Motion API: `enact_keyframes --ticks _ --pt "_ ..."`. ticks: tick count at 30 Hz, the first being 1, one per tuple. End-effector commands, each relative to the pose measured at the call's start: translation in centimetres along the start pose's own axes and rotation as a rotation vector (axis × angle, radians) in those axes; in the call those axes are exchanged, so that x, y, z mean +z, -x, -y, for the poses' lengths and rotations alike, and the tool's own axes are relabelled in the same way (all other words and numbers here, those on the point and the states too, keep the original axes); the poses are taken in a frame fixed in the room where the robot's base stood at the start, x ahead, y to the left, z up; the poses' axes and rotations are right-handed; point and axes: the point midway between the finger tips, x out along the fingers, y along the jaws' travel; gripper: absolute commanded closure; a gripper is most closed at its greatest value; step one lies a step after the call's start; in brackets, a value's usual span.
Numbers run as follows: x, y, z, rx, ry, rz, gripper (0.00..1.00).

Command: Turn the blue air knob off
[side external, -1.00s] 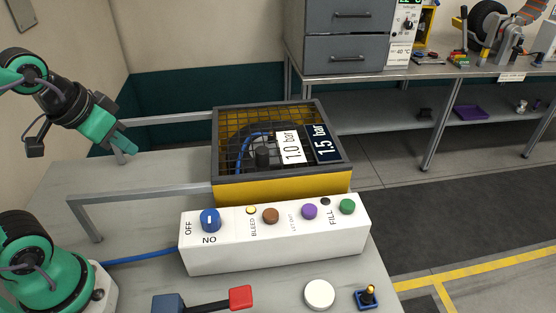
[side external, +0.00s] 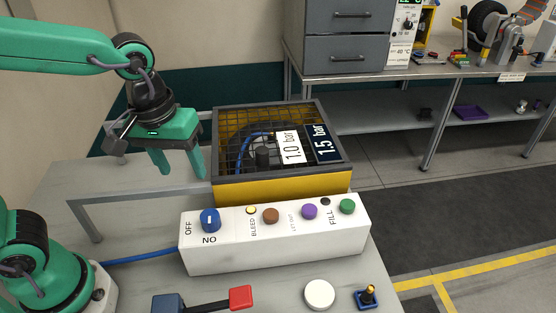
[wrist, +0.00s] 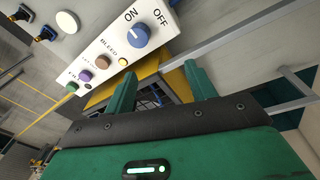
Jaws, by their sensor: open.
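The blue air knob (side external: 210,219) sits at the left end of the white control box. OFF is printed to its left and ON, upside down, below it. It has a small pale mark on its face; I cannot tell for sure which label it points to. The knob also shows in the wrist view (wrist: 138,34), beyond my fingers and near the ON and OFF labels. My gripper (side external: 182,174) is open and empty, with its fingers pointing down. It is above and behind the knob, left of the cage, and apart from the knob. Its fingers also show in the wrist view (wrist: 160,68).
The white box (side external: 285,250) carries brown, purple and green buttons. A yellow cage (side external: 280,190) with a dark mesh lid stands behind it. A metal rail (side external: 150,190) runs left of the cage. A red-ended lever (side external: 241,297) and a white disc (side external: 319,294) are in front.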

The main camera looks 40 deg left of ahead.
Motion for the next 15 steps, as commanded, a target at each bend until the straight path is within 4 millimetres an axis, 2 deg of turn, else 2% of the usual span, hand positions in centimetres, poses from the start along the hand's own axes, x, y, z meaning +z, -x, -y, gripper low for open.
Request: enact_keyframes --ticks 1,6,15 --pt "0.3 -0.5 -1.0 -0.020 0.024 0.025 0.44" --pt "1.2 -1.8 -3.2 -0.073 0.114 0.073 0.44" --pt "1.7 -2.4 -4.3 -0.106 0.172 0.092 0.44"
